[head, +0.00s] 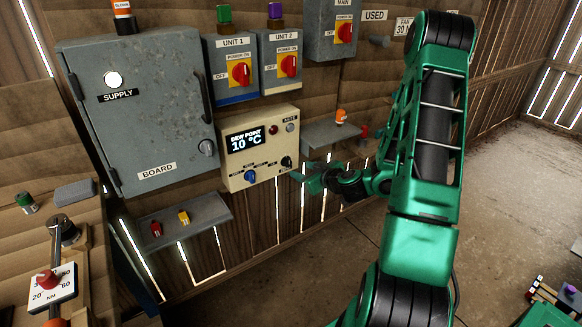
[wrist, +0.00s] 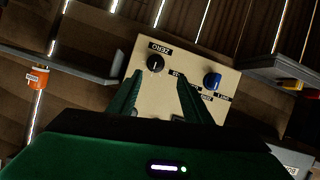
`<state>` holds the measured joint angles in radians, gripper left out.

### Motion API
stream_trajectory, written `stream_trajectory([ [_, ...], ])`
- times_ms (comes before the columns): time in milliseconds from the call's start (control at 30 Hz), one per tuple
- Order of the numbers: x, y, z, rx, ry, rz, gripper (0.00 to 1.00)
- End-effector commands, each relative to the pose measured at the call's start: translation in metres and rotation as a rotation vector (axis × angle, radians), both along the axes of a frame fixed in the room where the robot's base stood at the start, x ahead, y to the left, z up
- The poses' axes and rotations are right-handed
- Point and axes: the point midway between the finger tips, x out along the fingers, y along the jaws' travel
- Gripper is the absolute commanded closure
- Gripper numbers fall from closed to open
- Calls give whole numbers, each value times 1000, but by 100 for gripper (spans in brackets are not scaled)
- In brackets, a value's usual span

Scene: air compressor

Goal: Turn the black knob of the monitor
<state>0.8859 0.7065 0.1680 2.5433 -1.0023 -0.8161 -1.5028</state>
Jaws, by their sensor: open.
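The monitor (head: 262,148) is a cream box on the plank wall with a "DEW POINT 10 °C" display. Its black knob (head: 287,162) sits at the lower right of the front. The black knob also shows in the wrist view (wrist: 155,63), beyond the fingertips and nearer the left finger. A blue knob (head: 250,176) is at the monitor's lower left. My gripper (head: 304,173) is open and empty, just right of the black knob in the head view. In the wrist view, its green fingers (wrist: 158,82) point at the monitor face. I cannot tell whether a finger touches it.
A grey supply board cabinet (head: 140,125) hangs left of the monitor. Two unit switch boxes (head: 232,97) are above it. A shelf (head: 320,137) with an orange-capped item is to the right. Another shelf (head: 205,222) with red and yellow items is below left.

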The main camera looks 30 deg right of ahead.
Motion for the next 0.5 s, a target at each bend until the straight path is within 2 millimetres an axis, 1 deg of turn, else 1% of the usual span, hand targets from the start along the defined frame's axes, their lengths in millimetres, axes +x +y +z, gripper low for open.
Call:
stream_trajectory([
  [33, 0, -4, -1, 1, -6, -13, 55],
  [133, 4, -7, -3, -4, -12, -24, 55],
  [267, 17, -7, -8, -6, -14, -21, 55],
  [500, 57, -8, -24, -5, -14, -20, 55],
])
